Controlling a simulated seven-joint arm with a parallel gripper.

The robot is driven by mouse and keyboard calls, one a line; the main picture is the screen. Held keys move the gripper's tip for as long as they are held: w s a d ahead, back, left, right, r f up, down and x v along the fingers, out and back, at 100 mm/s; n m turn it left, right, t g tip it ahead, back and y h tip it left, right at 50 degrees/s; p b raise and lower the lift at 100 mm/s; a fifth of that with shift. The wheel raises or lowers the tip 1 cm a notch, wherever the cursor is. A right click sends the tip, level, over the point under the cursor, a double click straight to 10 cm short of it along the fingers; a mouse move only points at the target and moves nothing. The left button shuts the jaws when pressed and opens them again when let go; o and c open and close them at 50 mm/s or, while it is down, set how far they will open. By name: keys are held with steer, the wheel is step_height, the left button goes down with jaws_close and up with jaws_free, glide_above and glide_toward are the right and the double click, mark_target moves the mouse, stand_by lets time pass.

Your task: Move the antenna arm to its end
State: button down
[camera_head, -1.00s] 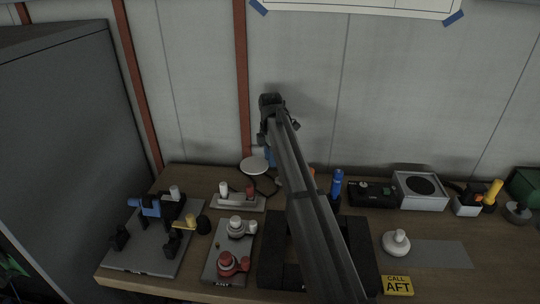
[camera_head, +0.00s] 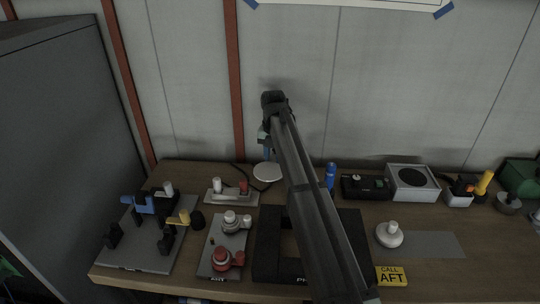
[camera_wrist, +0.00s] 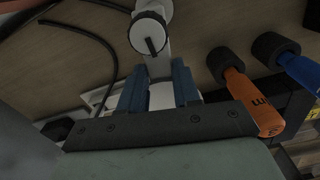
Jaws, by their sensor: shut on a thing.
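My gripper shows in the wrist view (camera_wrist: 160,92) with its two blue fingers closed on a pale, narrow arm (camera_wrist: 157,62), which I take for the antenna arm. Beyond the fingers this arm meets a round white hub (camera_wrist: 150,33) with a dark pin or slot on it. In the head view a white disc (camera_head: 267,172) lies at the back of the table, just below my gripper (camera_head: 267,153). It seems to belong to the antenna. My own arm hides much of the area, and the antenna's base and end stop cannot be made out.
A black cable (camera_wrist: 95,40) curves at left. The wall is close behind.

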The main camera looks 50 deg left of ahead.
mark_target(275, 162)
steer(key=shift+d+n, duration=0.4)
steer(key=shift+n, duration=0.6)
steer(key=shift+d+f, duration=0.1)
steer(key=c, duration=0.8)
jaws_free()
steer(key=shift+w, duration=0.1)
steer(key=shift+w+r, duration=0.1)
steer(key=shift+r, duration=0.55)
step_height(275, 162, up, 13)
steer(key=shift+f, duration=0.15)
